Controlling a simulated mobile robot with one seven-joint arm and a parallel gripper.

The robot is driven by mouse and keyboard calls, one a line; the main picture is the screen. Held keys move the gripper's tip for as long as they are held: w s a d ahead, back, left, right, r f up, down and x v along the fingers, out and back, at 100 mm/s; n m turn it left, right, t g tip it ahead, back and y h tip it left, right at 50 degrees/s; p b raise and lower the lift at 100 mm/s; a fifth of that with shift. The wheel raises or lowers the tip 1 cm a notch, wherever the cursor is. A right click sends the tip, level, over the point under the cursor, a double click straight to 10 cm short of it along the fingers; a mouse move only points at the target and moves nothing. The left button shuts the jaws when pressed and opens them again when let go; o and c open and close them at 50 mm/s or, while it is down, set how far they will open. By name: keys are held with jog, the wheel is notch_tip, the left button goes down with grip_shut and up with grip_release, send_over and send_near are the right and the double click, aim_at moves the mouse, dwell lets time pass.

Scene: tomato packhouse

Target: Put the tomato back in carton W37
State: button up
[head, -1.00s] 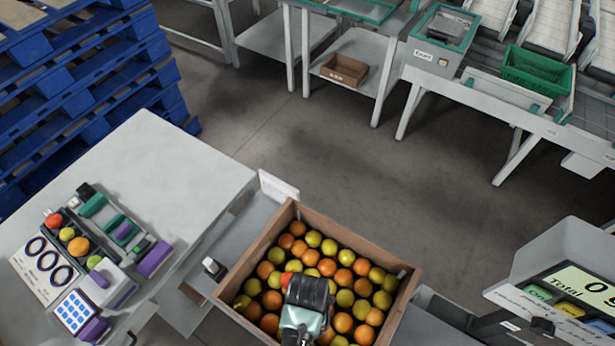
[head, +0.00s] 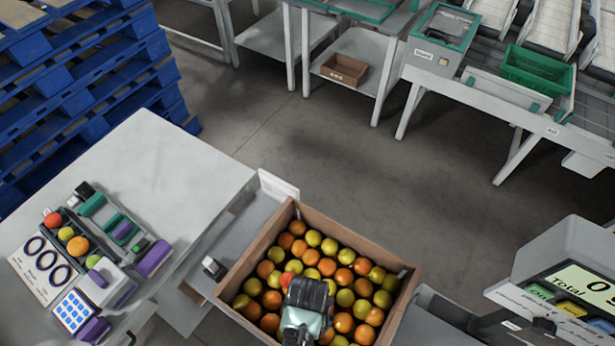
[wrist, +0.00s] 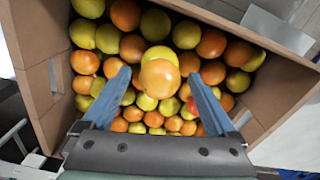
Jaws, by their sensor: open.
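A brown open carton (head: 245,262) full of orange and yellow-green tomatoes stands at lower centre in the head view. Its walls (wrist: 38,75) also surround the wrist view. I cannot read a W37 label on it. My gripper (wrist: 160,82) is open, pointing down over the carton; in the head view its dark body (head: 308,293) hides the fingers. An orange tomato (wrist: 160,78) shows between the blue fingertips, looking larger and higher than its neighbours, with visible gaps to both fingers. A red tomato (wrist: 191,106) lies partly behind the right finger; a red one also shows in the head view (head: 286,279).
A grey table (head: 170,170) at left holds a tray with several coloured fruits, a ring card (head: 45,258) and a blue keypad (head: 75,312). A display reading Total (head: 575,290) stands at right. Blue pallets (head: 90,80) are stacked at back left. The floor beyond the carton is clear.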

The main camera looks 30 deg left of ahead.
notch_tip(320, 180, up, 13)
jog(key=w+r+t+y, duration=0.1)
jog(key=w+r+t, duration=0.7)
jog(key=w+r, duration=0.95)
jog(key=w+d+r+m+t, duration=0.1)
jog(key=w+r+t, duration=0.2)
jog(key=r, duration=0.5)
jog(key=w+d+r+t, duration=0.2)
jog(key=w+r+t, duration=0.1)
jog(key=r, duration=0.5)
notch_tip(320, 180, up, 17)
jog(key=s+d+t, duration=0.1)
jog(key=d+t, duration=0.2)
jog(key=t, duration=0.3)
jog(key=s+d+r+m+t+h+b, duration=0.1)
jog(key=s+d+r+t, duration=0.2)
jog(key=s+r+t, duration=0.4)
jog(key=s+r, duration=0.4)
jog(key=r, duration=0.4)
jog(key=shift+s+d+r, duration=0.15)
jog(key=shift+d+r, duration=0.05)
jog(key=shift+r, duration=0.15)
